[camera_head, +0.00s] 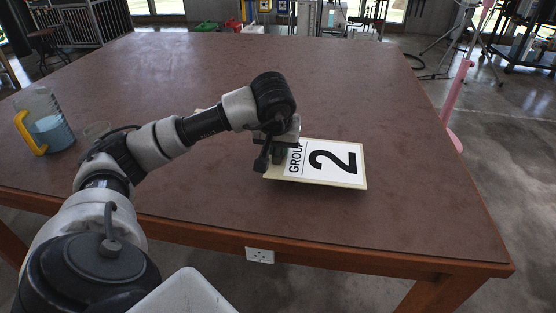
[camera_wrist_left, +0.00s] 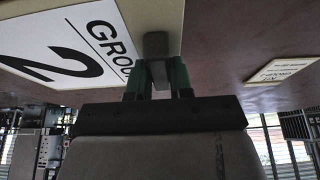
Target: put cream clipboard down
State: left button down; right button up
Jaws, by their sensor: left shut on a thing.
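The cream clipboard (camera_head: 350,182) carries a white sheet reading "GROUP 2". It lies nearly flat, low over the brown table (camera_head: 420,215), and I cannot tell whether it touches the top. My left gripper (camera_head: 278,154) is shut on its left edge. In the left wrist view, the green fingers (camera_wrist_left: 157,78) pinch the clipboard (camera_wrist_left: 150,12) at its edge by a dark grey clip, with the sheet to the left. The gripper hides a small part of the clipboard's edge. My right gripper is not in view.
A second cream board (camera_wrist_left: 284,71) with printed text lies on the table. The table's middle and right are clear. A pink post (camera_head: 457,95) stands beyond the right edge.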

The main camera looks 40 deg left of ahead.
pick_arm(q)
notch_tip(320, 180, down, 4)
jog(key=shift+r+b, duration=0.2)
jog(key=shift+b, duration=0.2)
jog(key=shift+f, duration=0.15)
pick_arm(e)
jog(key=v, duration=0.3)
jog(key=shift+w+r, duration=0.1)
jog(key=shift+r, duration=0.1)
pick_arm(q)
jog(key=c, duration=1)
grip_release()
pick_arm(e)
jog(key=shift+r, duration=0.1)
pick_arm(q)
jog(key=shift+r, duration=0.2)
jog(key=p+v, duration=0.2)
jog(key=v, duration=0.8)
jog(key=shift+d+r, duration=0.15)
jog(key=shift+r, duration=0.25)
jog(key=shift+s+r, duration=0.25)
jog(key=shift+r, duration=0.1)
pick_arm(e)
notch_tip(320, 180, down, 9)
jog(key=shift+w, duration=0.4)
